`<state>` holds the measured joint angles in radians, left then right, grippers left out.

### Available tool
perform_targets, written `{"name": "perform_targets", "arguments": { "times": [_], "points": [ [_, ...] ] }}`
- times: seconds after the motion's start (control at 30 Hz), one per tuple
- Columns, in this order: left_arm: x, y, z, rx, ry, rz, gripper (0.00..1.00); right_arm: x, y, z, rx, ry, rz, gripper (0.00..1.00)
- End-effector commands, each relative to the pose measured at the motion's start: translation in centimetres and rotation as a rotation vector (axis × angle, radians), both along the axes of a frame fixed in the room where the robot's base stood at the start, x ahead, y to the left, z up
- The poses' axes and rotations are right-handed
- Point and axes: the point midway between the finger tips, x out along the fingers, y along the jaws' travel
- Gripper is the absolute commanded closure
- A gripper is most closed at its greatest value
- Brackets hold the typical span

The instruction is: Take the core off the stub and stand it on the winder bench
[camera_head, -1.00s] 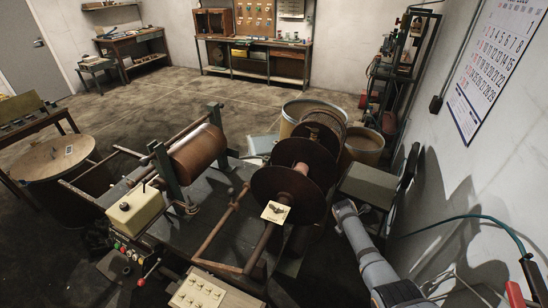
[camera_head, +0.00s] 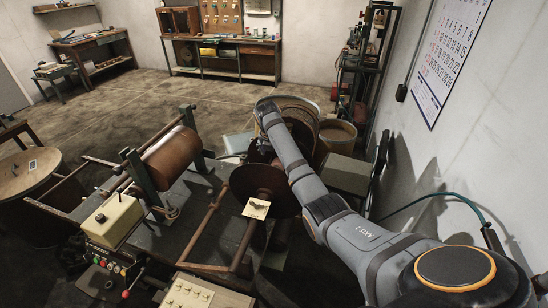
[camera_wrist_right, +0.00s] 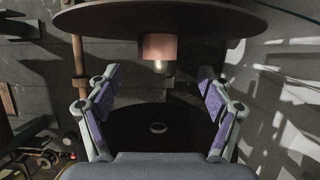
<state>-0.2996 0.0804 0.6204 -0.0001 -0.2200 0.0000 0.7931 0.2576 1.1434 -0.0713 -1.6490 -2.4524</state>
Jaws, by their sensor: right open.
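In the wrist view my right gripper (camera_wrist_right: 160,80) is open, with a purple-padded finger on each side. A short pinkish-brown cylinder (camera_wrist_right: 158,46), which may be the core, juts out under a large dark disc (camera_wrist_right: 160,16). It lies ahead of the gap between the fingers, and no finger touches it. The dark winder bench top (camera_head: 190,205) is left of the discs.
A second dark disc (camera_wrist_right: 150,135) with a ringed centre shows low in the wrist view. A brown roll (camera_head: 172,158) in a green frame and a cream box (camera_head: 113,220) stand on the bench. Drums (camera_head: 337,136) and a grey box (camera_head: 347,175) are by the right wall.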

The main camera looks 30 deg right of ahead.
Motion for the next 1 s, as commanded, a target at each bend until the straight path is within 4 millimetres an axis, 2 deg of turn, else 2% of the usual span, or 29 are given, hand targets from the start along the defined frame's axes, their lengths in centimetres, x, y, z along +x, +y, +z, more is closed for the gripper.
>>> {"name": "perform_targets", "arguments": {
  "times": [0.17, 0.3, 0.4, 0.6, 0.8, 0.83, 1.0],
  "points": [
    [0.1, -0.1, 1.3, -0.001, -0.002, 0.001, 0.48, 0.8, -1.1, -3.3, 0.001, 0.006, -0.002, 0.2],
    [0.1, -0.1, 1.4, -0.001, -0.002, 0.0, 0.48, 1.5, -1.8, -5.9, 0.001, 0.003, -0.002, 0.2],
    [0.1, -0.1, 1.2, -0.001, -0.002, 0.0, 0.48, 1.8, -2.2, -7.1, 0.001, 0.002, -0.002, 0.2],
    [0.1, -0.1, 1.2, -0.001, -0.001, 0.0, 0.48, 2.1, -2.5, -8.0, 0.0, 0.0, 0.0, 0.2],
    [0.1, -0.1, 1.2, -0.001, -0.001, 0.001, 0.48, 2.1, -2.5, -8.0, 0.0, 0.0, 0.0, 0.2],
    [0.1, -0.1, 1.2, -0.001, -0.001, 0.001, 0.48, 2.1, -2.5, -8.0, 0.0, 0.0, 0.0, 0.22],
    [0.0, -0.1, 1.2, -0.001, 0.0, 0.0, 0.48, 2.1, -2.5, -8.0, 0.0, 0.0, 0.0, 0.45]
  ]
}}
